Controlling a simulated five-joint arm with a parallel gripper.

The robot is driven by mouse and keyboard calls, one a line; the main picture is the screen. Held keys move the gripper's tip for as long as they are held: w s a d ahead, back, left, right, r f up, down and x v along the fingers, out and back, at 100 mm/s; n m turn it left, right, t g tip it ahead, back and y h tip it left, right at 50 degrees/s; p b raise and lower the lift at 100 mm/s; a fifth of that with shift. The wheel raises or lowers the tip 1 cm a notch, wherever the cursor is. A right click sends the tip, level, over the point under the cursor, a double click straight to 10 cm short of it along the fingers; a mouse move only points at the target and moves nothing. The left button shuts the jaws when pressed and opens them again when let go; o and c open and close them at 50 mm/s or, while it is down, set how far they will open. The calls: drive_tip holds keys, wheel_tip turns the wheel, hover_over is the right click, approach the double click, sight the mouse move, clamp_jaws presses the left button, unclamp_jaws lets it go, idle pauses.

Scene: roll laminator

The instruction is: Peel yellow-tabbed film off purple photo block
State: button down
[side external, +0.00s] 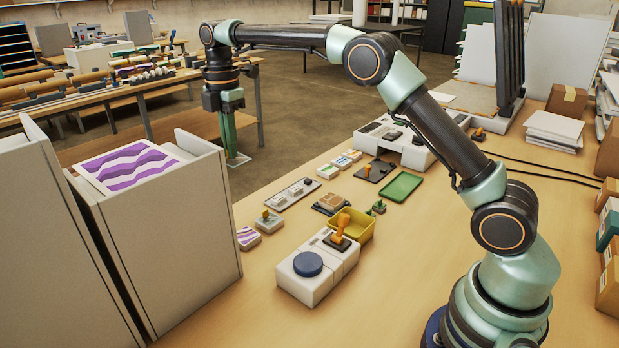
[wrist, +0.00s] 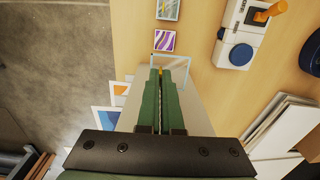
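The purple photo block (side external: 248,238), small with a white wave pattern, lies on the wooden table near its left edge. It also shows in the wrist view (wrist: 164,41), just beyond my fingertips, with no yellow tab visible on it. My gripper (side external: 236,152) is raised, pointing down past the table's left edge, apart from the block. In the wrist view its green fingers (wrist: 160,72) are closed together on a small yellow tab (wrist: 161,71). A clear, pale-edged film (wrist: 175,63) hangs at the fingertips and shows faintly in the side view (side external: 239,160).
A second small block (side external: 269,221) lies next to the purple one. A white unit with a blue knob (side external: 308,264) and a yellow tray (side external: 354,225) stand nearby. A tall grey bin (side external: 185,245) stands at the left. The table's right front is clear.

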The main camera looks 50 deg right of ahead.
drive_tip(key=shift+r, duration=2.25)
